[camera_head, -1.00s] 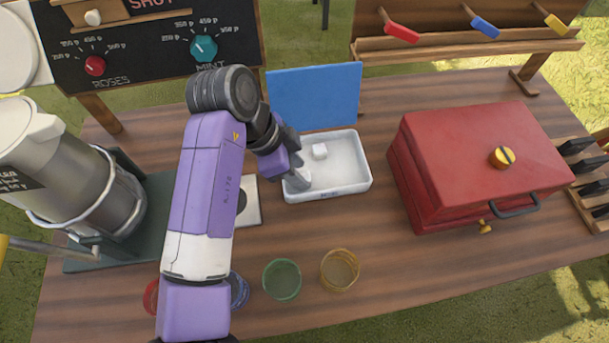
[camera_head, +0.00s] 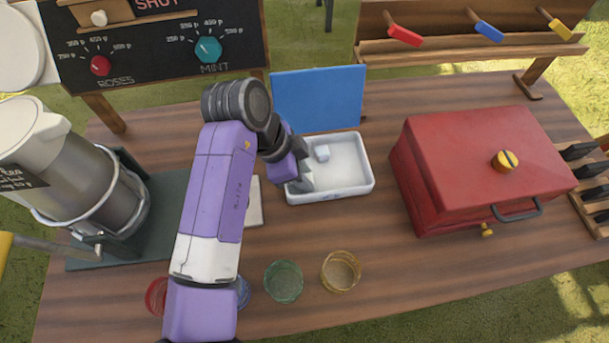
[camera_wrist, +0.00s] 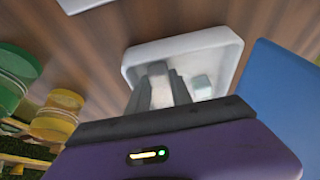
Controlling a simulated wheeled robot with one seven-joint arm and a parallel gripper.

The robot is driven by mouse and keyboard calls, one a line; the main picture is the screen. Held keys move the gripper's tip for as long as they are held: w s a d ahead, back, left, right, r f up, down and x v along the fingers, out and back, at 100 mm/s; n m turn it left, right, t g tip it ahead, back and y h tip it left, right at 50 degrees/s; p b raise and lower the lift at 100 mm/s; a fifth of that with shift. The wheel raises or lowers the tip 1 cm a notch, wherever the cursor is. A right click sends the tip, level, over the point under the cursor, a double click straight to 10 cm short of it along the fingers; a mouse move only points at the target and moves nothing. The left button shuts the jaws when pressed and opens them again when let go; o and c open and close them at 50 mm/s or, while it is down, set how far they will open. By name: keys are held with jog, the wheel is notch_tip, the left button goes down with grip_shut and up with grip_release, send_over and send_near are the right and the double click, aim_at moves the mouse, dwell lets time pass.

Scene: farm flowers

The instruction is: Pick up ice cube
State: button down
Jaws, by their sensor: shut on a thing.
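The white tray (camera_head: 368,180) stands on the table, with its blue lid (camera_head: 318,97) upright behind it. One pale ice cube (camera_head: 322,153) lies free in the tray near its back; it also shows in the wrist view (camera_wrist: 202,86), beside my fingers. My gripper (camera_head: 303,181) reaches down into the left part of the tray. In the wrist view my gripper (camera_wrist: 160,92) is shut on a second pale ice cube (camera_wrist: 160,86). My arm and fingers hide much of this cube in the head view, and I cannot tell if it touches the tray floor.
A red box (camera_head: 480,165) stands to the right. Green (camera_head: 284,281) and yellow (camera_head: 341,271) glass cups stand in front, with red and blue ones partly behind my arm. A metal pitcher (camera_head: 95,195) stands at left. A price board (camera_head: 150,45) is behind.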

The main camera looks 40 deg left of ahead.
notch_tip(320, 180, up, 20)
jog(key=shift+p, duration=0.3)
jog(key=shift+f, duration=0.1)
dwell(0.3)
